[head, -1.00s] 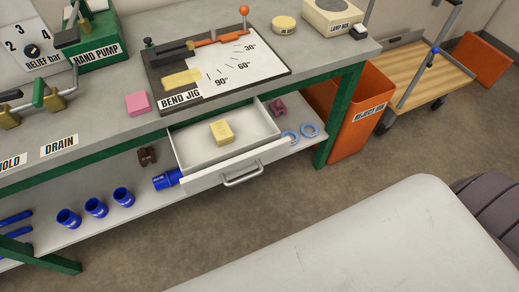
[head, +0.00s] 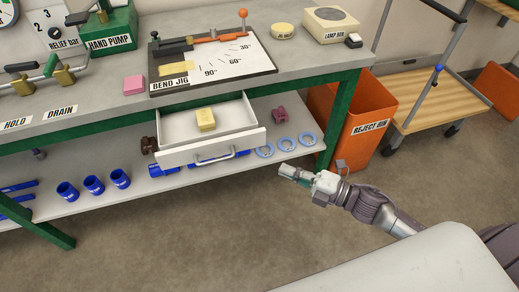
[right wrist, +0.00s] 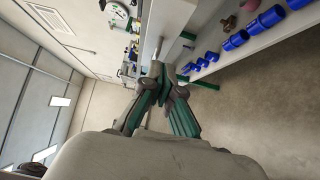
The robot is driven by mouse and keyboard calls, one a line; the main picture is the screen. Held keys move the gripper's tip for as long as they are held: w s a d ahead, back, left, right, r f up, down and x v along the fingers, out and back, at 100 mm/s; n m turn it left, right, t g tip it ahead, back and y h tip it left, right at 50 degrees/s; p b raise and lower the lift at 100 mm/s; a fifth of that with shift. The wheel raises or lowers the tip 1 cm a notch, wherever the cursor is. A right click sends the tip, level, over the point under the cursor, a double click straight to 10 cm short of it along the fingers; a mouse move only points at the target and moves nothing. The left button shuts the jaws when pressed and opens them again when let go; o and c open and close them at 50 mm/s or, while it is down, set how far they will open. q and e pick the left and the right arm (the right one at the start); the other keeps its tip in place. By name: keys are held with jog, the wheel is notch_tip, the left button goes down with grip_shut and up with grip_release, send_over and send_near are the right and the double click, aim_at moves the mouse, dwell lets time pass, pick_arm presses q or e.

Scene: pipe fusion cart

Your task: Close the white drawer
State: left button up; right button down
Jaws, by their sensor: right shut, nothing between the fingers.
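The white drawer (head: 178,155) hangs under the bench top and stands pulled out, with a yellow block (head: 206,119) inside it. Its metal handle (head: 214,160) is on the front panel. My right gripper (head: 284,172) is shut and empty, to the right of the drawer front and apart from it in the head view. In the right wrist view the gripper (right wrist: 161,72) shows in the middle, with a pale panel edge that looks like the drawer beyond its tips. My left gripper is not in view.
The lower shelf (head: 130,195) holds blue couplings (head: 94,184) and light blue rings (head: 286,143). An orange reject bin (head: 350,148) stands right of the green bench leg. The bend jig (head: 215,62) sits on the bench top. The floor (head: 180,240) in front is clear.

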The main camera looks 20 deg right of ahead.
aim_at(244, 143)
jog(key=x, duration=0.3)
jog(key=w+d+p+x, duration=0.1)
jog(key=x, duration=0.6)
jog(key=shift+w+d, duration=0.2)
jog(key=shift+w, duration=0.15)
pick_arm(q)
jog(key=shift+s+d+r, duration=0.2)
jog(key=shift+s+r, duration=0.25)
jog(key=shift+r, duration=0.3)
pick_arm(e)
jog(key=shift+w+f, duration=0.1)
jog(key=shift+w, duration=0.4)
